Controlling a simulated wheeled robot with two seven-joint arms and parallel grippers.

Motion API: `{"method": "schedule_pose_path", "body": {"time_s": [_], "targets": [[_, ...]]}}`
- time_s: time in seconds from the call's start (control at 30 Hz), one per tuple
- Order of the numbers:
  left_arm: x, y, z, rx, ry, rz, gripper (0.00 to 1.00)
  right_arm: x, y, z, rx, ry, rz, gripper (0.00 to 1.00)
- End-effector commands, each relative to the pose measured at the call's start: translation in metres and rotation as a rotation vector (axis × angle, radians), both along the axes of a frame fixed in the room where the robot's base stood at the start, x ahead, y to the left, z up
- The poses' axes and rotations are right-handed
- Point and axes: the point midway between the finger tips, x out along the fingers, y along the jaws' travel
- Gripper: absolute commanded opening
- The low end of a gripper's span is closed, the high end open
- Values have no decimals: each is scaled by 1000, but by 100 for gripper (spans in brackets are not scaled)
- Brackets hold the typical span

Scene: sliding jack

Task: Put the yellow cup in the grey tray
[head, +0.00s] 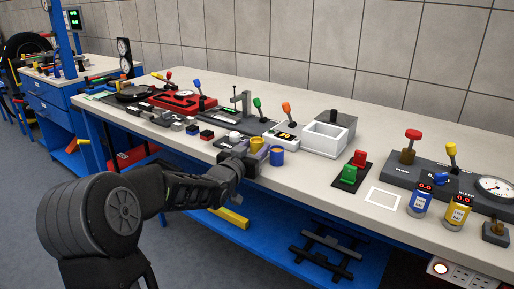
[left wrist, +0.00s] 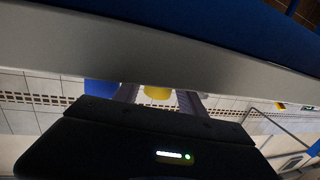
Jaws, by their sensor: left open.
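The yellow cup (head: 257,144) stands near the front edge of the bench, partly hidden behind my left gripper (head: 245,161). In the left wrist view the yellow cup (left wrist: 157,92) shows between the two fingers of my open left gripper (left wrist: 158,98), partly covered by the gripper body. I cannot tell if the fingers touch it. A low dark grey tray-like piece (head: 222,143) lies just left of the gripper, with a white round thing by it; I cannot tell for sure that it is the grey tray. My right gripper is not in view.
A blue cup (head: 277,157) stands close to the right of the yellow one. A white open box (head: 328,138) stands behind to the right. Levers (head: 287,110) stand behind. The bench's front edge (head: 310,183) runs close to my arm. Bare bench top lies right of the blue cup.

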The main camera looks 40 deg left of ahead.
Motion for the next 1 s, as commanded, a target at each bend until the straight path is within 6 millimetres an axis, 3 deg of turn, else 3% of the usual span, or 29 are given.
{"method": "schedule_pose_path", "body": {"time_s": [0.07,0.67,1.0], "targets": [[0,0,0,0,0,0,48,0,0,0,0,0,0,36],[0,0,0,0,0,0,0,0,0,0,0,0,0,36],[0,0,3,0,-1,0,0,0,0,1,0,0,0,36]]}}
